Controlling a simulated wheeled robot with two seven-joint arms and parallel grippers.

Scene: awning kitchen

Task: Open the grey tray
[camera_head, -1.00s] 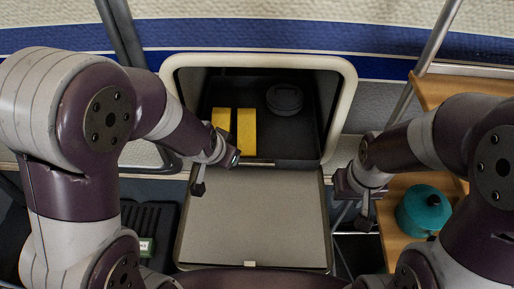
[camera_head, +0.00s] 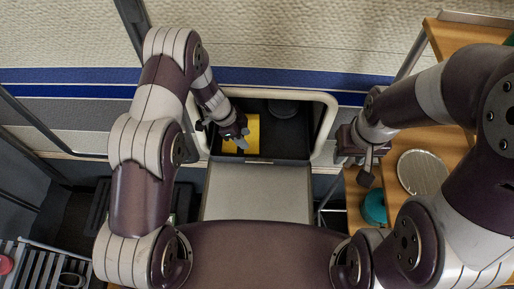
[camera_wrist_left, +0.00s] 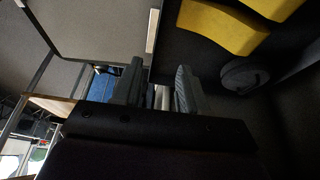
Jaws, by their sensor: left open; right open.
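The dark grey tray (camera_head: 290,143) sits in the white-framed compartment in the head view. It holds yellow blocks (camera_head: 253,133) and a round black item (camera_head: 283,108). A small light strip (camera_head: 232,161) is at its front edge. My left gripper (camera_head: 241,143) is over the left part of the tray and partly hides the yellow blocks. In the left wrist view its two fingers (camera_wrist_left: 158,92) are apart, with the tray's yellow blocks (camera_wrist_left: 225,25) above right; contact with the tray cannot be told. My right gripper (camera_head: 358,165) is open and empty, right of the compartment.
A flat grey door panel (camera_head: 258,193) lies folded down in front of the compartment. Wooden shelves at the right hold a teal pot (camera_head: 374,206) and a round pale disc (camera_head: 422,172). A metal rack (camera_head: 45,265) is at the lower left.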

